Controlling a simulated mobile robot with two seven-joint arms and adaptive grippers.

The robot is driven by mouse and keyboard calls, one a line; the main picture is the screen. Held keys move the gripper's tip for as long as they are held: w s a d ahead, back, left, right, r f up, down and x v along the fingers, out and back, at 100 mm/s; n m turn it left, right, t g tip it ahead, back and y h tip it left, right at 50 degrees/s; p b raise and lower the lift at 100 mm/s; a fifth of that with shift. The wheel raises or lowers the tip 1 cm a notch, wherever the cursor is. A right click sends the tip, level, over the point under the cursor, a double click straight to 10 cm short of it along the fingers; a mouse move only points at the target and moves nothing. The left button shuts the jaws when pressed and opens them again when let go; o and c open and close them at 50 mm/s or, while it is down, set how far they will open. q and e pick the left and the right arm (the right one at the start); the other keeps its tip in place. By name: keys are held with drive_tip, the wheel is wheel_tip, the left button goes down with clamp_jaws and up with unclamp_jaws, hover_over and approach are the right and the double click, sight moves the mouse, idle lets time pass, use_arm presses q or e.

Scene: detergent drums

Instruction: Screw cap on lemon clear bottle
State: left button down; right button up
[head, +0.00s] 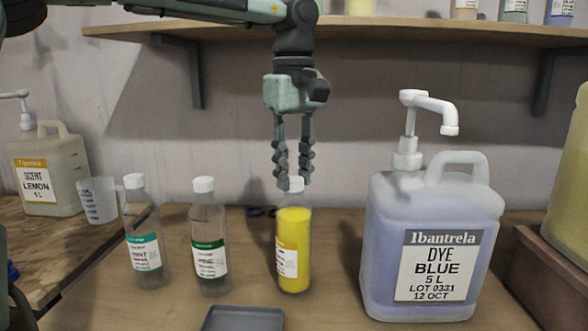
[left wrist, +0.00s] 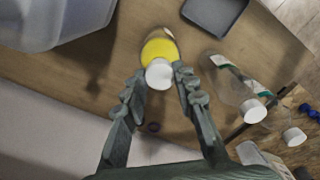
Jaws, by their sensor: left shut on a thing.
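A bottle of yellow liquid (head: 294,250) with a yellow-and-white label stands upright on the bench; its label is too small to read fully. A white cap (head: 295,184) is at its top. My left gripper (head: 293,180) reaches down from above, with its fingers shut on the white cap. In the left wrist view the cap (left wrist: 159,74) sits between the fingertips, above the yellow bottle (left wrist: 160,48). Whether the cap is fully seated on the neck cannot be told. My right gripper is not in view.
Two clear bottles with white caps, one teal-labelled (head: 146,250) and one green-labelled (head: 209,250), stand to the left. A blue dye jug (head: 430,240) with a pump stands close right. A grey tray (head: 242,318) lies in front. A shelf (head: 380,32) runs above.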

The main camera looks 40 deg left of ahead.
use_arm(q)
drive_tip(key=m, duration=0.5)
drive_tip(key=shift+f, duration=0.25)
drive_tip(key=m, duration=0.4)
drive_tip(key=shift+s+m, duration=0.1)
drive_tip(key=shift+m, duration=0.2)
drive_tip(key=c, duration=1.4)
unclamp_jaws()
drive_tip(key=shift+a, duration=0.1)
drive_tip(key=shift+r, duration=0.1)
drive_tip(key=shift+r, duration=0.1)
drive_tip(key=n, duration=0.6)
